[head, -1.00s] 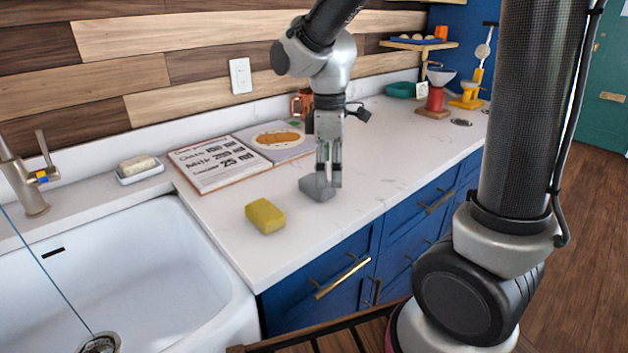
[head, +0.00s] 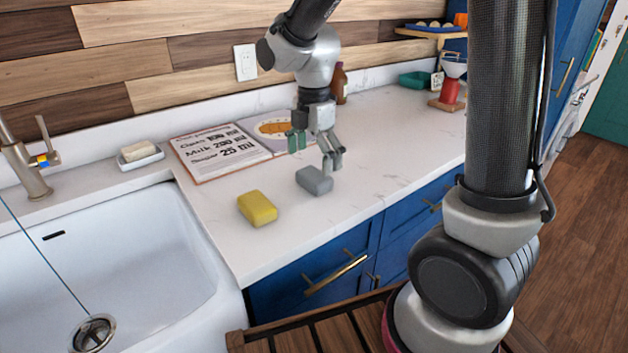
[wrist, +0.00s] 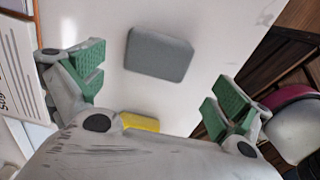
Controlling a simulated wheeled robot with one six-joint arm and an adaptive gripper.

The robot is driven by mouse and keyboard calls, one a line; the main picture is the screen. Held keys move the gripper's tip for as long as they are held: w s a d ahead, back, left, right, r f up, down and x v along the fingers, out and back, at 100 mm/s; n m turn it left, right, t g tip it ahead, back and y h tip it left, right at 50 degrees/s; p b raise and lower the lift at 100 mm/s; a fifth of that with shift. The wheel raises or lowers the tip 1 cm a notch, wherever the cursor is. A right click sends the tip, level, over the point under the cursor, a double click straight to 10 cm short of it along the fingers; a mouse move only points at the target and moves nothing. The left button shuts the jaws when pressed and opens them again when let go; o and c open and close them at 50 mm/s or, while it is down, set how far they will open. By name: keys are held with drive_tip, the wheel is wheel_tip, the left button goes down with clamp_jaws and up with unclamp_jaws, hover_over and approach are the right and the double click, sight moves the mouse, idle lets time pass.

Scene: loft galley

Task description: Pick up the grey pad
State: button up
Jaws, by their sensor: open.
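The grey pad (head: 314,180) is a small rounded block lying flat on the white counter, to the right of the yellow sponge. My gripper (head: 315,155) is open and empty, just above and behind the pad in the head view. In the wrist view the pad (wrist: 159,54) lies beyond the fingertips, roughly centred between the two green-padded fingers (wrist: 155,85). Nothing touches the pad except the counter.
The yellow sponge (head: 257,208) lies close to the left of the pad. An open book (head: 215,152) lies behind. The white sink (head: 120,260) is at the left; a soap dish (head: 141,158) stands behind it.

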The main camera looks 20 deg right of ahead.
sight(314, 174)
drive_tip(key=f, duration=0.5)
drive_tip(key=shift+w+d+f, duration=0.1)
drive_tip(key=shift+w+f, duration=0.1)
drive_tip(key=shift+w, duration=0.1)
drive_tip(key=c, duration=0.9)
